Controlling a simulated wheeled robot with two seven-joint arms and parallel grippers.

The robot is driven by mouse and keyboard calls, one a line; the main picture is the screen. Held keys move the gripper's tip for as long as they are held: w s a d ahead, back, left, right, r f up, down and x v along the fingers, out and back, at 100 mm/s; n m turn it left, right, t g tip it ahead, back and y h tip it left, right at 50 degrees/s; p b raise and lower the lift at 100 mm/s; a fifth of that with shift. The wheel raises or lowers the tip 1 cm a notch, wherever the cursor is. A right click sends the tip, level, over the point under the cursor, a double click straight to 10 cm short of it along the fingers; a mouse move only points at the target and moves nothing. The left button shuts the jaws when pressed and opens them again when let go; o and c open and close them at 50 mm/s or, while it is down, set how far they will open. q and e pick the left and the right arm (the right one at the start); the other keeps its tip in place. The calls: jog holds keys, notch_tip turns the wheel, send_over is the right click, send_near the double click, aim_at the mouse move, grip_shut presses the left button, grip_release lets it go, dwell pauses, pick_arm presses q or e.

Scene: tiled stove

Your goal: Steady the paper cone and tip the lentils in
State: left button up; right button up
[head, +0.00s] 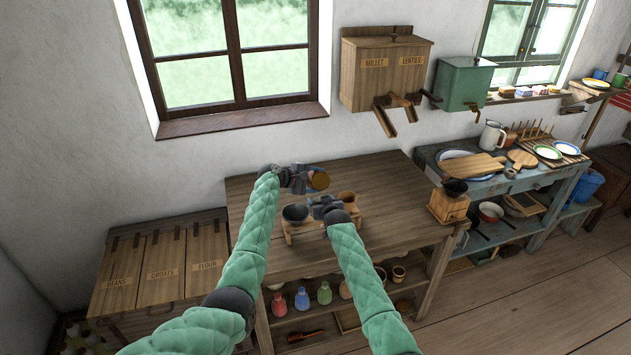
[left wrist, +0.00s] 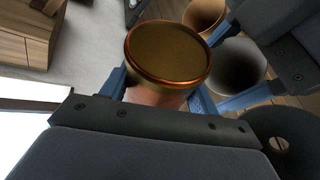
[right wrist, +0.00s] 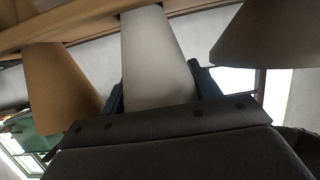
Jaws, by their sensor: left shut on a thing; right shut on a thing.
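My left gripper (head: 300,178) is shut on a small copper-rimmed cup (head: 319,180). In the left wrist view the cup (left wrist: 168,52) is roughly upright, with a flat brown-gold surface inside its rim; single lentils cannot be made out. My right gripper (head: 325,205) is shut on the pale middle cone (right wrist: 158,60), whose open top (left wrist: 238,65) faces up in the left wrist view. A brown cone (head: 346,198) and a dark grey cone (head: 295,213) flank it. The dark one shows a small hole at its bottom in the left wrist view (left wrist: 262,140). The cup is beside the cones, apart from them.
The cones stand in a wooden rack (head: 304,237) on the wooden table (head: 265,205). A wall dispenser (head: 384,75) labelled millet and lentils hangs behind. A grinder (head: 448,205) stands at the table's right end. The tabletop between is clear.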

dwell(0.4)
pick_arm(q)
jog(key=shift+s+f+m+t, duration=0.1)
jog(key=shift+f+m+t, duration=0.1)
jog(key=shift+m+t, duration=0.4)
dwell(0.7)
jog(key=shift+s+d+r+m+t, duration=0.1)
jog(key=shift+s+r+m+t, duration=0.1)
jog(key=shift+m+t, duration=0.35)
jog(key=shift+m, duration=0.25)
dwell(0.3)
jog(key=shift+s+d+r+m+t, duration=0.1)
jog(key=shift+s+r+m+t, duration=0.1)
jog(key=shift+r+m+t, duration=0.35)
jog(key=shift+f, duration=0.1)
